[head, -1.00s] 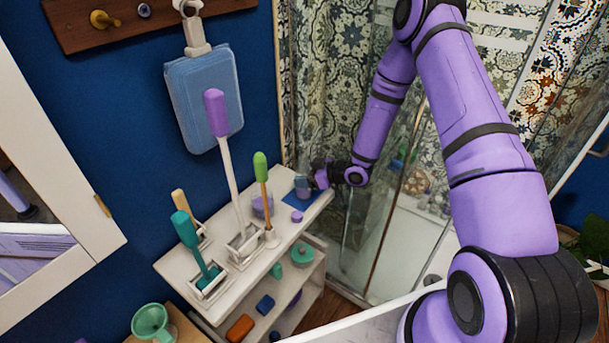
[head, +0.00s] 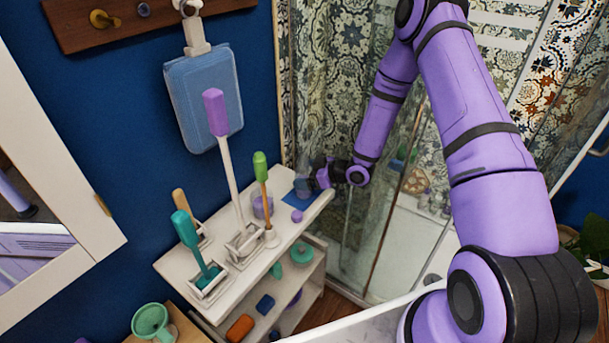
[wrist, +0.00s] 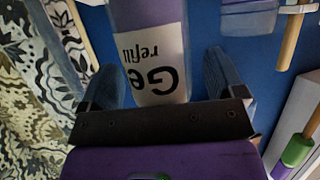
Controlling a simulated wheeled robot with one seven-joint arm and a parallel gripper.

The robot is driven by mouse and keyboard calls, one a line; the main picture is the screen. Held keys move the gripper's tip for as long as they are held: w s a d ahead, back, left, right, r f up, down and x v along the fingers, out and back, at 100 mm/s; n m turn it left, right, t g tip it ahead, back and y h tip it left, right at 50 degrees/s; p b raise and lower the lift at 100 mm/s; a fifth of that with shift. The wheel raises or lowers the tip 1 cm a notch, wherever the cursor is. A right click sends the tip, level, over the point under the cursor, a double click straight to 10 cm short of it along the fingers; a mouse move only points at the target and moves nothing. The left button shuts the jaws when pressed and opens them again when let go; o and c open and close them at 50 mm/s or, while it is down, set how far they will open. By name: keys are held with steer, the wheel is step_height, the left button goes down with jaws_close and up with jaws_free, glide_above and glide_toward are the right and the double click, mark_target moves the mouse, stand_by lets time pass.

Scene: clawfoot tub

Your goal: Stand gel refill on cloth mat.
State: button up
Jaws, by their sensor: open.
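The gel refill (wrist: 152,55) is a pale purple container with a white label, reading upside down in the wrist view. In the head view it is small and faint at the shelf's far end, hard to tell from my fingers. The blue cloth mat (head: 290,196) lies flat there, partly covered by the refill and my gripper. My gripper (head: 310,182) is at the mat. In the wrist view my gripper (wrist: 162,80) is open, with one finger on each side of the refill and a gap visible. The refill's base contact with the mat is hidden.
A purple jar (head: 262,206) and a small purple piece (head: 297,216) stand near the mat. A green-handled brush (head: 265,195), a tall purple-handled brush (head: 225,150) and a teal brush (head: 190,240) stand on the white shelf (head: 285,246). Shower glass is close on the right.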

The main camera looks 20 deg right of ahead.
steer(key=v, duration=0.7)
steer(key=shift+s+d, duration=0.2)
stand_by(1.4)
steer(key=shift+d+r, duration=0.1)
steer(key=v, duration=1)
steer(key=shift+s+d, duration=0.2)
steer(key=shift+s, duration=0.05)
steer(key=shift+r, duration=0.1)
